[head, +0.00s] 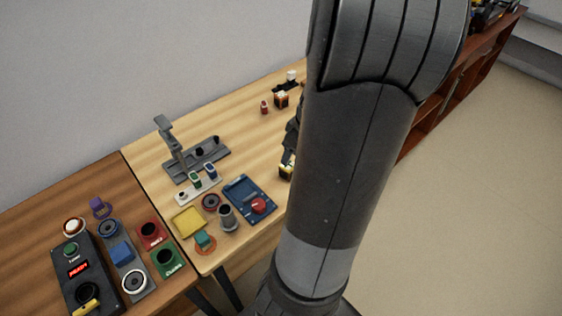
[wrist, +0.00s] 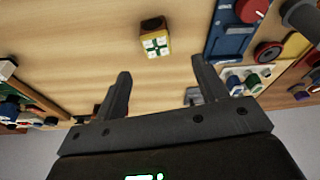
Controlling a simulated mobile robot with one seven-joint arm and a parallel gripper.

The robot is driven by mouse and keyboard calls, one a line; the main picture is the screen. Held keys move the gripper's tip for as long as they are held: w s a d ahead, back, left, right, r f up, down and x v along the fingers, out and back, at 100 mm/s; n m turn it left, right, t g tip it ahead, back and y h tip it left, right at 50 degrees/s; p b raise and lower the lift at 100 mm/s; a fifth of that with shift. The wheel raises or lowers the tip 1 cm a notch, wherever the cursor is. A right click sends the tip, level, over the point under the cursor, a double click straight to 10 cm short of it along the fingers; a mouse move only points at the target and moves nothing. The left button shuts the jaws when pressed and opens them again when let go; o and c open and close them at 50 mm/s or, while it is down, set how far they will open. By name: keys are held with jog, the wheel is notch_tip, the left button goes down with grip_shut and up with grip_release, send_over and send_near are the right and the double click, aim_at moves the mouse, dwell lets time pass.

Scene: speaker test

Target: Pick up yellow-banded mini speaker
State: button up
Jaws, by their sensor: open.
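A small block with yellow sides and a white-and-green patterned face, which looks like the yellow-banded mini speaker (wrist: 155,44), stands on the light wood table in the wrist view. A dark part adjoins its far side. My gripper (wrist: 161,67) is open and empty. The block appears beyond the fingertips, roughly in line with the gap between them, and nothing touches it. In the head view a black-and-yellow thing (head: 286,171), probably the same speaker, shows beside my arm, which hides part of it. My arm hides most of the gripper there.
A blue tray (head: 238,187) with a red knob, a yellow pad (head: 188,221) and a grey stand (head: 207,157) occupy the table's left part. A dark, orange-banded block (head: 281,100) and a small red item (head: 264,107) stand farther back. Bare wood surrounds the block in the wrist view.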

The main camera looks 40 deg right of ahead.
aim_at(287, 167)
jog(key=x, duration=0.6)
jog(key=shift+s+f, duration=0.1)
jog(key=shift+d+x, duration=0.1)
jog(key=shift+x, duration=1.3)
jog(key=shift+d+x, duration=0.15)
jog(key=shift+x, duration=1.2)
jog(key=c, duration=1.1)
jog(key=shift+c, duration=0.2)
